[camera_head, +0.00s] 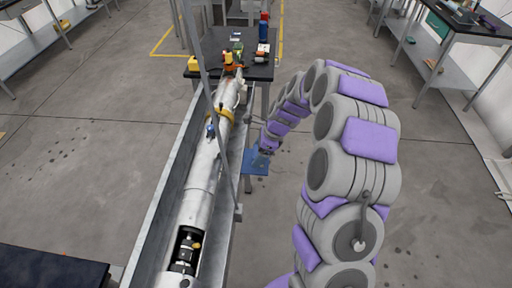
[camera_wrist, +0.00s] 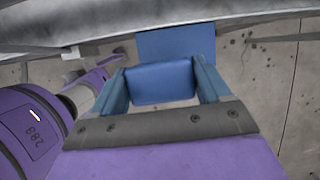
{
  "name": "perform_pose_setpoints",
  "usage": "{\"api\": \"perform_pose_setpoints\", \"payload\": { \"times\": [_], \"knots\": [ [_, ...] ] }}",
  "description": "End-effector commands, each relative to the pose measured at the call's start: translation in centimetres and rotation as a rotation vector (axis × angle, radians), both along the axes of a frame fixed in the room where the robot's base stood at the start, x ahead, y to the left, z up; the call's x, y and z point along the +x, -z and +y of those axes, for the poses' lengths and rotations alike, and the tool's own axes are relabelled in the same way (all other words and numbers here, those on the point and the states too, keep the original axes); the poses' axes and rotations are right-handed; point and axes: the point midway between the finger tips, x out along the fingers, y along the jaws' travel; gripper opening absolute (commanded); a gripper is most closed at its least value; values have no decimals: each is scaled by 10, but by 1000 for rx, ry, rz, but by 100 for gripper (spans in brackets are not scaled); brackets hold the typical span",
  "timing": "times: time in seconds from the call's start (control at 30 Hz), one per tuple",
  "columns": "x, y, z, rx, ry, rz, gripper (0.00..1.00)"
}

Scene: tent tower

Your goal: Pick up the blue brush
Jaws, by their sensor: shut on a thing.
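A blue block, which I take for the blue brush (camera_wrist: 160,84), sits between the two blue fingers of my gripper (camera_wrist: 160,70) in the wrist view. The gripper is shut on it. A flat blue panel (camera_wrist: 178,43) shows just beyond; I cannot tell whether it belongs to the brush. In the head view my gripper (camera_head: 264,148) is low, right of the long metal trough, with a flat blue piece (camera_head: 257,163) below it. The brush itself is not clearly distinguishable there.
The metal trough (camera_head: 150,228) holding a long silver cylinder (camera_head: 206,160) runs close along the gripper's left. A dark table (camera_head: 262,72) with several tools stands at its far end. A workbench (camera_head: 470,28) stands far right. Open concrete floor lies to the right.

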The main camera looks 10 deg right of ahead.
Motion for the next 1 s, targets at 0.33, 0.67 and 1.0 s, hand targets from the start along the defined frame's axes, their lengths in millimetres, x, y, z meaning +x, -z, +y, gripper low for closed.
{"api": "perform_pose_setpoints", "payload": {
  "times": [0.33,0.67,1.0],
  "knots": [
    [-71,-10,-11,1,1,1,46],
    [-119,-13,-19,0,1,-1,46],
    [-131,-13,-20,1,-1,2,46]
  ]
}}
